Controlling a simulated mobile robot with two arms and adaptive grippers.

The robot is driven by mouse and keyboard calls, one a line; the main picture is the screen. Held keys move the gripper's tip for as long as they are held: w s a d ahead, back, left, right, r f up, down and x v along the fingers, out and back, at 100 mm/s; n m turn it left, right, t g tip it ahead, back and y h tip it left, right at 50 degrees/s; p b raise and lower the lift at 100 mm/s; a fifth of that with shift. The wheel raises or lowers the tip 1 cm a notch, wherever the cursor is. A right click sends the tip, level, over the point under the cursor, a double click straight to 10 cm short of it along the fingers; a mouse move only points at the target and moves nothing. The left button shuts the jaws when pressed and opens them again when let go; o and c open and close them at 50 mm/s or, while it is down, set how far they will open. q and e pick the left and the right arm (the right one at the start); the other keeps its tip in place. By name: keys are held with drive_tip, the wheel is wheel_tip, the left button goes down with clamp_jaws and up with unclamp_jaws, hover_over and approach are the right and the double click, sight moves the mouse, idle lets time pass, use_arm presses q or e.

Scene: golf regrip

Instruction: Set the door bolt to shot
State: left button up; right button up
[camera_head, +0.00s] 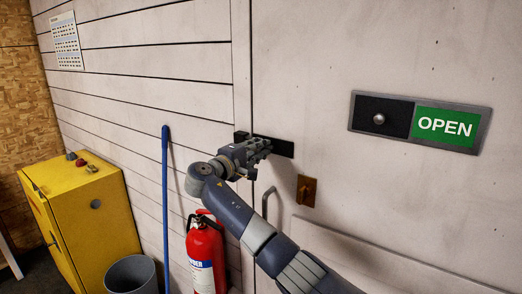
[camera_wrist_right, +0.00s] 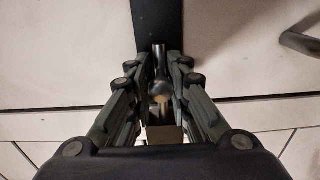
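The door bolt's black plate (camera_head: 284,148) is fixed to the pale door, beside the door's left edge. It also shows as a dark strip (camera_wrist_right: 157,14) at the top of the right wrist view. My right gripper (camera_head: 264,146) is at the bolt and covers much of it in the head view. In the right wrist view, the gripper (camera_wrist_right: 160,78) has its fingers close on both sides of the round metal bolt knob (camera_wrist_right: 160,89), seemingly touching it. A metal rod runs along the strip above the knob. How far the bolt reaches into its keeper is hidden. My left gripper is out of view.
A sign reading OPEN (camera_head: 445,126) is on the door. Below the bolt are a brass plate (camera_head: 306,190) and a door handle (camera_head: 266,203). A red extinguisher (camera_head: 205,255), blue pole (camera_head: 165,205), grey bin (camera_head: 131,276) and yellow cabinet (camera_head: 95,225) stand left.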

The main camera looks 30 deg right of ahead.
drive_tip(key=shift+o, duration=1.2)
drive_tip(key=shift+w+a, duration=0.2)
drive_tip(key=shift+s, duration=0.1)
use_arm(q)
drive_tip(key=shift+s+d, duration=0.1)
use_arm(e)
drive_tip(key=v, duration=1.2)
drive_tip(key=shift+f, duration=0.1)
